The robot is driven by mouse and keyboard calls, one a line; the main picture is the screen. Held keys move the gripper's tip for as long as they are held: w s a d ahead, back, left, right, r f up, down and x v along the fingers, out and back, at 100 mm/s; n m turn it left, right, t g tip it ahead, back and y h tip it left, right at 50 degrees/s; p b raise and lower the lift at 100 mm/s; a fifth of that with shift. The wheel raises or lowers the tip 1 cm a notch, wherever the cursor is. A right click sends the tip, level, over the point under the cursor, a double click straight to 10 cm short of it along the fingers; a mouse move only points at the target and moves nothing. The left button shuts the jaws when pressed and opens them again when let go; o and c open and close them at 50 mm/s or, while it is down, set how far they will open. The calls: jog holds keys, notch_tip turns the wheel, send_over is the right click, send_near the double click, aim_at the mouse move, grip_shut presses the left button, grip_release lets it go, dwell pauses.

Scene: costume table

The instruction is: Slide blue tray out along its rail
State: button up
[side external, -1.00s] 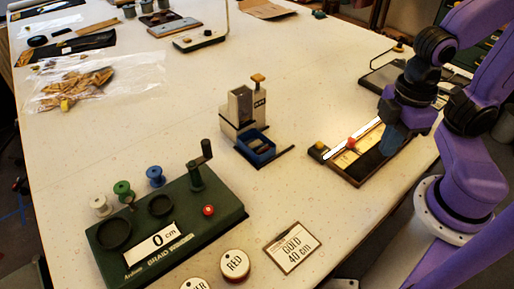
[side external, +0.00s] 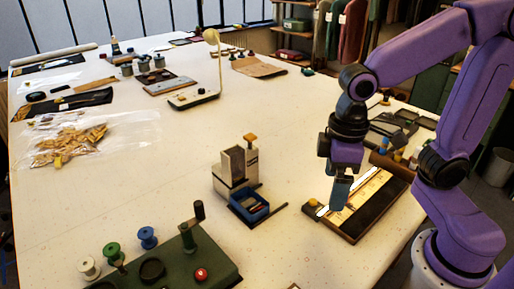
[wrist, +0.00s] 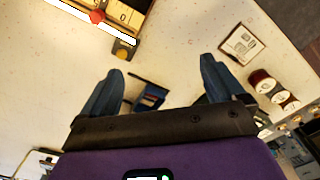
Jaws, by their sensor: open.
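The blue tray (side external: 250,208) is a small open box at the foot of a pale dispenser tower (side external: 235,168) with a yellow knob on top. A dark rail (side external: 270,216) runs out beside it to the right. Small items seem to lie in the tray. My gripper (side external: 340,195) hangs to the right of the tray, apart from it, near the ruler board's left end. In the wrist view my gripper (wrist: 161,68) has its fingers spread with nothing held. The blue tray (wrist: 151,96) shows between and beyond them; its tower is mostly hidden.
A ruler board (side external: 365,205) with a dark strip lies right of my gripper. The green braiding base (side external: 170,262) with spools stands at front left. The table between tray and board is clear.

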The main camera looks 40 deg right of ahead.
aim_at(257, 210)
jog(key=w+a+r+m, duration=0.1)
jog(key=w+a+m, duration=0.2)
jog(key=w, duration=0.4)
jog(key=w+a+r+m, duration=0.2)
jog(key=w+a+m, duration=0.2)
jog(key=w, duration=0.4)
jog(key=shift+r+m, duration=0.15)
jog(key=shift+m, duration=0.45)
notch_tip(257, 210, down, 17)
jog(key=shift+f, duration=0.2)
jog(key=c, duration=1)
jog(key=shift+w+d, duration=0.1)
jog(key=shift+d, duration=5.05)
jog(key=shift+c, duration=0.2)
